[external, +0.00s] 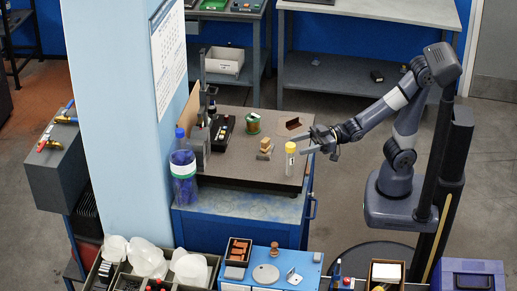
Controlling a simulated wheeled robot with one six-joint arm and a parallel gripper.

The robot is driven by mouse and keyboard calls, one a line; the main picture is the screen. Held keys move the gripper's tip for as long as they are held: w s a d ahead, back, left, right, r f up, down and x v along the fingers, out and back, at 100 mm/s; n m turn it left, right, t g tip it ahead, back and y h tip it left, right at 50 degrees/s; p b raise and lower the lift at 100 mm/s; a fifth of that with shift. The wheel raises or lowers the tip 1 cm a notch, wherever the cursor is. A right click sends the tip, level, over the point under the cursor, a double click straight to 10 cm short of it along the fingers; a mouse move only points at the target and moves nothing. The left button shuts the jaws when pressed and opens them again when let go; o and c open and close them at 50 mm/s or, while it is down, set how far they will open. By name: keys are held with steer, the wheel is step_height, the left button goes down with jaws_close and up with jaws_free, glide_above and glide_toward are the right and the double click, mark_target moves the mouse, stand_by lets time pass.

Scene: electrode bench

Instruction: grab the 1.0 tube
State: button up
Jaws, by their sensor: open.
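A small upright tube with a yellow cap and a pale label (290,160) stands near the right front edge of the dark bench top (240,172). The label is too small to read, so I cannot tell whether it says 1.0. My gripper (310,146) is open, just to the right of the tube's upper part, with its fingers pointing left toward it. I cannot tell from this one view whether a finger touches the tube or whether the tube is between the fingers.
Left of the tube are a small block stack (265,149), a green-topped jar (253,122) and a black box (222,132). A dark red-brown piece (293,124) lies behind it. A blue-capped bottle (182,165) stands at the bench's left end beside a pale blue column (120,120).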

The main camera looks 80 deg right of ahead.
mark_target(287, 150)
steer(key=shift+a+p+x, duration=0.25)
steer(key=shift+p+x, duration=0.65)
steer(key=shift+x, duration=2.5)
steer(key=shift+s+f, duration=0.1)
steer(key=shift+s, duration=0.15)
steer(key=shift+c, duration=0.5)
steer(key=c, duration=1.1)
